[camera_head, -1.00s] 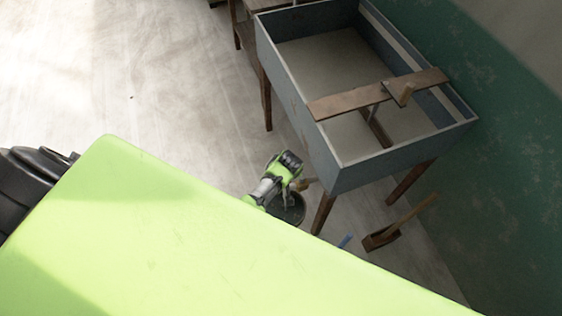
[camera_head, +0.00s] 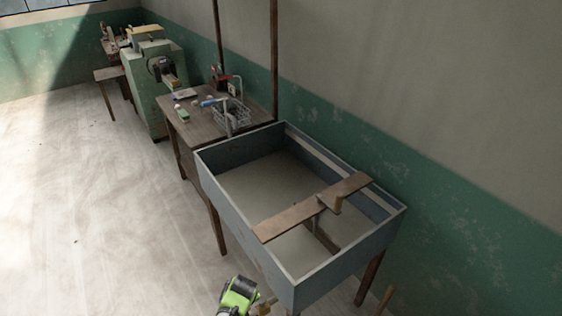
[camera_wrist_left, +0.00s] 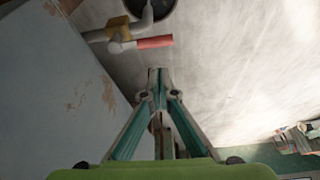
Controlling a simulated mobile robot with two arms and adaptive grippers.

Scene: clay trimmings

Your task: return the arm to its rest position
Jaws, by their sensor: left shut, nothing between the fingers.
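My left gripper (camera_wrist_left: 158,75) shows in the left wrist view, its two teal-sided fingers closed together at the tips with nothing between them. A pale pipe with a brass-coloured fitting (camera_wrist_left: 119,29) and a red handle (camera_wrist_left: 155,42) lies beyond the fingertips, apart from them. In the head view, a lime green and black part of my arm (camera_head: 240,293) shows at the bottom edge, beside the near corner of the blue-grey vat (camera_head: 236,224). The fingers cannot be made out there. My right gripper is in neither view.
The vat stands against the green wall, with a wooden board (camera_head: 290,221) across it. A wooden table (camera_head: 200,136) with a wire basket (camera_head: 232,121) and small items adjoins it, with a green machine (camera_head: 145,95) farther back. The floor (camera_head: 80,210) on the left is clear.

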